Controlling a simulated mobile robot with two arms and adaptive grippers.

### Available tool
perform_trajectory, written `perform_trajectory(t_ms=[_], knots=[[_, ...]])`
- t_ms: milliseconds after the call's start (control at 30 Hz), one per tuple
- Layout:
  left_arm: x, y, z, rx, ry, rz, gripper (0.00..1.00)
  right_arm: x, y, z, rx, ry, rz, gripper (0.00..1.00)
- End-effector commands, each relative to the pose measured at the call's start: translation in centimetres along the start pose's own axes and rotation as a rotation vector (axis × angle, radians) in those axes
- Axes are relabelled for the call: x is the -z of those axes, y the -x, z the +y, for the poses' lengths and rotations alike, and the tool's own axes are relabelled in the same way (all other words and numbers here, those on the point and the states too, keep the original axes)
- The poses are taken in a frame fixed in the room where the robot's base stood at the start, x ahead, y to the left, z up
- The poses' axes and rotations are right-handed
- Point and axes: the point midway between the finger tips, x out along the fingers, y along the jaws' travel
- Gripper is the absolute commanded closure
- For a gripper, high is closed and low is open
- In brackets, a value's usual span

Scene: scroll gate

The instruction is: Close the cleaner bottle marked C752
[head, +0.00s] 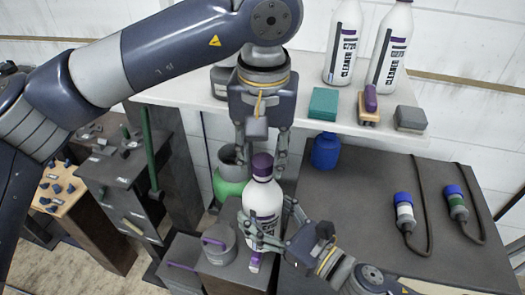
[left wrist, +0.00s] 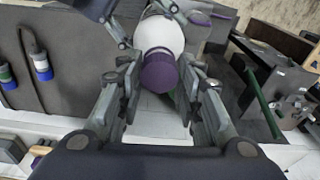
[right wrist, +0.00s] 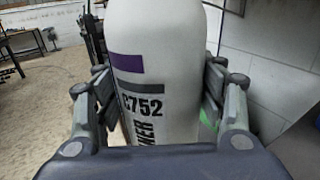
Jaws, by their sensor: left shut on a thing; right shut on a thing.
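The white cleaner bottle (head: 263,201) stands upright in front of my body in the head view, with a purple cap (head: 262,163) on its neck. Its label reads C752 in the right wrist view (right wrist: 155,70). My right gripper (head: 266,226) is shut on the bottle's body from the right. My left gripper (head: 261,158) comes down from above and is shut on the purple cap, with a finger on each side; the cap also shows in the left wrist view (left wrist: 160,72). Whether the cap is fully seated is hard to tell.
A white shelf (head: 205,99) behind holds two more cleaner bottles (head: 343,45), a teal block (head: 323,103), a purple-handled brush (head: 370,105) and a grey block (head: 410,118). A dark worktop (head: 370,235) with two capped tubes lies right. A grey lidded pot (head: 219,243) stands close left of the bottle.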

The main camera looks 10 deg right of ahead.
Motion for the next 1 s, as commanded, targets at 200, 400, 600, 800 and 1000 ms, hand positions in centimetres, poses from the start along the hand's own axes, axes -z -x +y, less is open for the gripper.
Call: perform_trajectory(t_ms=[200, 400, 600, 800, 1000], knots=[[-0.06, -0.45, -0.01, 0.001, 0.0, -0.001, 0.76, -0.22, -0.03, 0.02, -0.001, 0.001, -0.004, 0.79], [-0.11, -0.85, 0.0, 0.001, 0.001, -0.001, 0.76, -0.21, -0.03, 0.02, -0.001, 0.001, -0.004, 0.79], [-0.09, -0.81, -0.04, -0.009, -0.082, 0.001, 0.76, -0.21, -0.03, 0.02, -0.001, 0.001, -0.004, 1.0], [-0.07, -0.84, -0.12, -0.044, -0.38, 0.008, 0.76, -0.19, -0.03, 0.01, -0.001, 0.001, -0.004, 1.0], [-0.02, -0.86, -0.19, -0.078, -0.683, 0.017, 0.76, -0.19, -0.02, 0.01, -0.001, 0.001, -0.004, 1.0]])
